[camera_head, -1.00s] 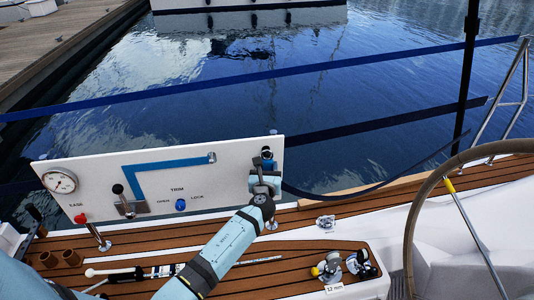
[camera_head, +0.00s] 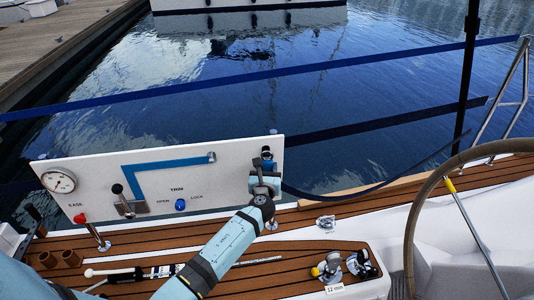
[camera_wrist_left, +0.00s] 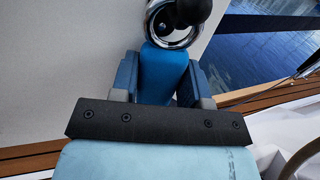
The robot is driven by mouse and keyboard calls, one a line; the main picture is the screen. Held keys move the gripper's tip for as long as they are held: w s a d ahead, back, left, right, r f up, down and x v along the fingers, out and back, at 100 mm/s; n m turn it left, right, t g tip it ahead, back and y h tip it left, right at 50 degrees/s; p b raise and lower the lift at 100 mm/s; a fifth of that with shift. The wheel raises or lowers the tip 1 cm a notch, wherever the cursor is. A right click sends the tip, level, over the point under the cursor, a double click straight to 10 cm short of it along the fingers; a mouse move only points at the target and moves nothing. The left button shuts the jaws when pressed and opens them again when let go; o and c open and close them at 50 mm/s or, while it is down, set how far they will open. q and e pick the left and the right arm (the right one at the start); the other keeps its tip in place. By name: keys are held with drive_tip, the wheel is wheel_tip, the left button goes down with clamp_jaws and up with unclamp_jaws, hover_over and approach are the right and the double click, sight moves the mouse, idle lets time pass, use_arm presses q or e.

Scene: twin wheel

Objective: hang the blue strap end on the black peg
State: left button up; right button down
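The blue strap end (camera_wrist_left: 163,72) stands between the two fingers of my left gripper (camera_wrist_left: 162,82) in the left wrist view, with no clear gap beside it. My left gripper (camera_head: 265,182) is at the right end of the white panel in the head view. A shiny metal ring (camera_wrist_left: 153,30) is just above the strap end, and the black peg's round head (camera_wrist_left: 193,10) shows inside the ring's outline. I cannot tell whether the ring rests on the peg. The peg (camera_head: 267,152) also shows in the head view, just above the gripper. My right gripper is out of view.
The white panel (camera_head: 100,180) carries a gauge (camera_head: 58,180), a bent blue strip (camera_head: 165,165), a lever (camera_head: 119,191) and a blue knob (camera_head: 180,205). A wooden deck (camera_head: 315,245) and a steering wheel (camera_head: 415,200) are at the right. Water lies behind.

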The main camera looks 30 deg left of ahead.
use_arm(q)
drive_tip(key=o, duration=0.5)
drive_tip(key=shift+o, duration=0.2)
drive_tip(key=shift+s+d, duration=0.15)
drive_tip(key=shift+s, duration=0.2)
drive_tip(key=v, duration=1.3)
drive_tip(key=shift+d, duration=0.15)
